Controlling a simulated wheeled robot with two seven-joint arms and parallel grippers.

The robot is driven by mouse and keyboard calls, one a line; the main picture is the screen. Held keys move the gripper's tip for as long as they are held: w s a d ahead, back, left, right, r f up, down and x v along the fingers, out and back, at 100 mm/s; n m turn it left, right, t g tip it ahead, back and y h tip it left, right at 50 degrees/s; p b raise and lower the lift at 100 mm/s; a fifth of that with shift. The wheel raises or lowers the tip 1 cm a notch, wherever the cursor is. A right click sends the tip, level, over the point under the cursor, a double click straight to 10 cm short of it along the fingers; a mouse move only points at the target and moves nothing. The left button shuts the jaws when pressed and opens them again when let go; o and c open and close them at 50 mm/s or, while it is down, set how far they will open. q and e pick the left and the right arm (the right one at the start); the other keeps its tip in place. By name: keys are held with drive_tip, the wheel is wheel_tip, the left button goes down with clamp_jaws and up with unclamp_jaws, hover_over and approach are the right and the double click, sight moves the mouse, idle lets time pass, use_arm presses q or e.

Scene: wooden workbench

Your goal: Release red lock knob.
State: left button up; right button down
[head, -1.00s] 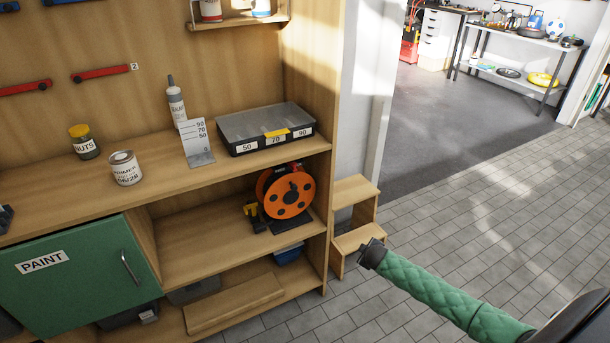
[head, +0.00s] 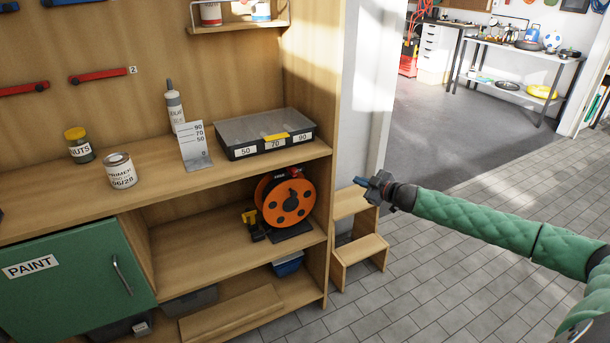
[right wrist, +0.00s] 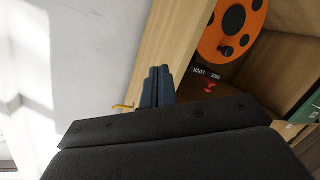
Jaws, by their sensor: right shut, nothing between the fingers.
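The orange cable reel (head: 290,203) stands on the middle shelf of the wooden workbench in the head view. In the right wrist view the reel (right wrist: 215,40) is cut off by the top edge. Below it is a small red knob (right wrist: 209,87) beside a "LOCK" label; the knob's exact setting is too small to tell. I cannot make the knob out in the head view. My right gripper (head: 362,183) is shut and empty, in the air to the right of the bench's side panel, apart from the reel. Its closed fingers show in the wrist view (right wrist: 158,73). My left gripper is out of view.
The bench's side panel (head: 318,225) stands between my right gripper and the shelf. A wooden step stool (head: 360,248) is below the gripper. A yellow-black clamp-like tool (head: 251,222) sits left of the reel. The tiled floor at right is open.

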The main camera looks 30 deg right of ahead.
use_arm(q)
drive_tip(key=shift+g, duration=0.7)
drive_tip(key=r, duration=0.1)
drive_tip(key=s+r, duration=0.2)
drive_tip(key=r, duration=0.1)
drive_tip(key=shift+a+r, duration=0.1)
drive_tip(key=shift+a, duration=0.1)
use_arm(e)
drive_tip(key=s+a+r+m+g+y, duration=0.1)
drive_tip(key=s+a+r+m+y, duration=0.1)
drive_tip(key=a+y, duration=0.5)
wheel_tip(320, 180, up, 2)
drive_tip(key=shift+s+a, duration=0.7)
drive_tip(key=shift+a, duration=0.2)
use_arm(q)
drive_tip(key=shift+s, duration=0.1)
use_arm(e)
drive_tip(key=shift+w+a, duration=0.1)
drive_tip(key=shift+w, duration=0.05)
drive_tip(key=p, duration=0.3)
approach(296, 171)
drive_tip(key=x, duration=0.5)
drive_tip(key=shift+w, duration=0.3)
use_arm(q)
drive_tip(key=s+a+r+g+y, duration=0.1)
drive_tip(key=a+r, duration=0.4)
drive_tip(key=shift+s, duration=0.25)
use_arm(e)
drive_tip(key=shift+w+a, duration=0.45)
drive_tip(key=shift+w, duration=0.1)
